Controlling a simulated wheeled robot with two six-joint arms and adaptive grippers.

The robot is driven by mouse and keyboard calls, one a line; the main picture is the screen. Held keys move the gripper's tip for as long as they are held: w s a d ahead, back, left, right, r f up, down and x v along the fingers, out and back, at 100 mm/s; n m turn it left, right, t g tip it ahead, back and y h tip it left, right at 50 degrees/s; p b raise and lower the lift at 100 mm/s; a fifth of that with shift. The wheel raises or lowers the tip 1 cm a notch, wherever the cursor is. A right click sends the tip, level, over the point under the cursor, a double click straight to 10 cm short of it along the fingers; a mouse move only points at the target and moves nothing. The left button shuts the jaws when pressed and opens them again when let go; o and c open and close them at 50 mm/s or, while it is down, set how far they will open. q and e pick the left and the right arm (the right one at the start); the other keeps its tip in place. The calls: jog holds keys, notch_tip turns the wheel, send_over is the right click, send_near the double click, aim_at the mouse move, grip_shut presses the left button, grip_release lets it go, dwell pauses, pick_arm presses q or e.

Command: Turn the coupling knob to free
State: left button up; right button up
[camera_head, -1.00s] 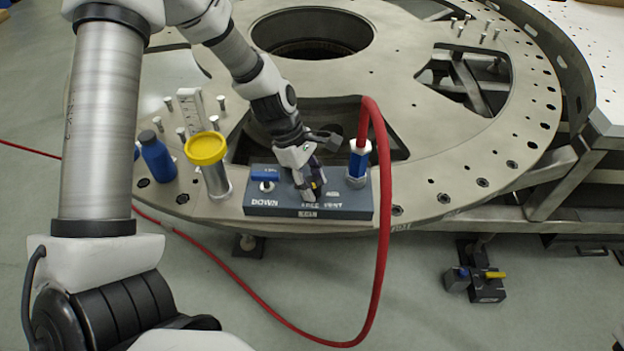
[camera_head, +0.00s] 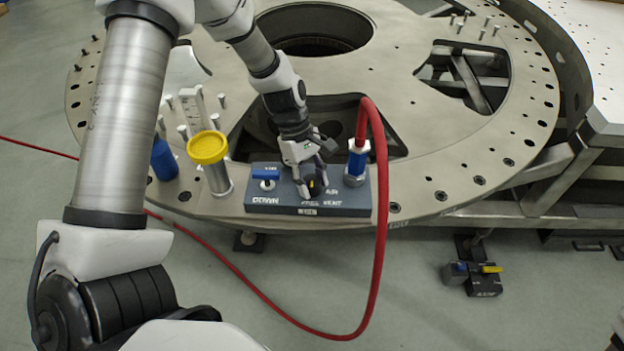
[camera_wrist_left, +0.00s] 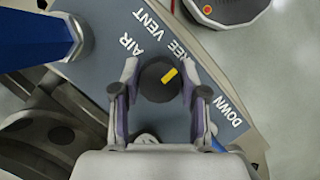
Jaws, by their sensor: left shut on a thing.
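The coupling knob (camera_wrist_left: 158,82) is a round black knob with a yellow mark, standing on a dark grey control block (camera_head: 272,208). In the left wrist view it sits between the fingers of my left gripper (camera_wrist_left: 160,95), which is shut on it. The yellow mark points to the upper right there, towards the lettering FREE, which is partly hidden. AIR, VENT and DOWN also show on the block. In the head view my left gripper (camera_head: 312,186) comes down over the knob (camera_head: 318,186) and partly hides it. My right gripper is out of view.
A blue lever (camera_head: 266,173) is left of the knob. A blue hose fitting (camera_head: 357,160) with a red hose (camera_head: 384,220) is right of it. A yellow-capped cylinder (camera_head: 208,150) and a blue bottle (camera_head: 164,160) stand left on the turret plate (camera_head: 430,200).

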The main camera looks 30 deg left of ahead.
pick_arm(q)
jog(key=o, duration=1.1)
jog(key=shift+o, duration=0.2)
jog(key=v, duration=1.2)
jog(key=shift+f, duration=0.15)
